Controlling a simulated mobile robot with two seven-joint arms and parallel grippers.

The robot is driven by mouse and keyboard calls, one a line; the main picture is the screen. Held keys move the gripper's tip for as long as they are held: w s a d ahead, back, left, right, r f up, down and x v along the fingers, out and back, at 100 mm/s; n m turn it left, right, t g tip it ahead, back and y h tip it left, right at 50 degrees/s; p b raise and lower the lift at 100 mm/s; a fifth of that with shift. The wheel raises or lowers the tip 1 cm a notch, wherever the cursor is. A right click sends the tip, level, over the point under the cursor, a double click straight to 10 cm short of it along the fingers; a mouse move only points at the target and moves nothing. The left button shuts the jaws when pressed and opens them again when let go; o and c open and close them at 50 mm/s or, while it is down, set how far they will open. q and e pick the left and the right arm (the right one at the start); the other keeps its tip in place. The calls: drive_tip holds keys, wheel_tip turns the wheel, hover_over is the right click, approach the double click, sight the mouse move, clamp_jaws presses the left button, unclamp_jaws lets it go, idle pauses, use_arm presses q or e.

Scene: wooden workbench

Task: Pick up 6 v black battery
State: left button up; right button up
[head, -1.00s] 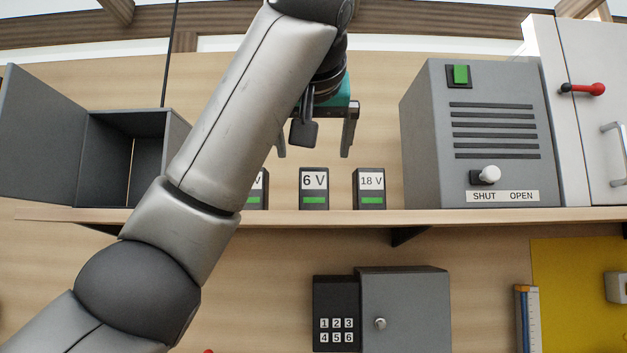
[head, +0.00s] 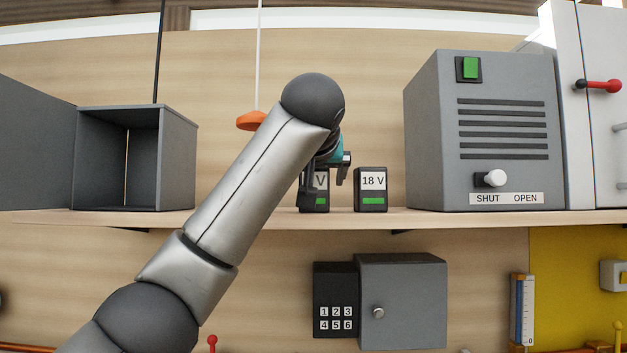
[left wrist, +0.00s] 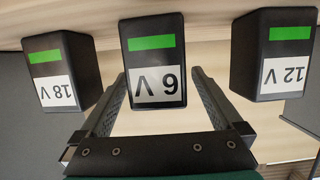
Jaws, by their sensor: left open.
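The 6 V black battery (left wrist: 153,62) shows in the left wrist view, upside down in the picture, with a green bar and a white label. In the head view the 6 V battery (head: 319,190) stands on the shelf, partly hidden by my arm and gripper. My left gripper (left wrist: 156,85) is open, with one finger on each side of the lower part of the battery in the wrist view. It also shows in the head view (head: 323,178), in front of the battery. I cannot tell whether the fingers touch it. My right gripper is not in view.
The 18 V battery (head: 371,189) stands just right on the shelf (head: 470,218); the 12 V battery (left wrist: 277,55) is on the other side. An open grey box (head: 180,160) stands left, a grey machine (head: 480,130) right. A keypad safe (head: 405,300) is below the shelf.

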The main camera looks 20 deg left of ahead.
use_arm(q)
drive_tip(key=shift+w+a+f, duration=0.15)
drive_tip(key=shift+w+f, duration=0.05)
drive_tip(key=shift+w, duration=0.4)
clamp_jaws()
idle(0.4)
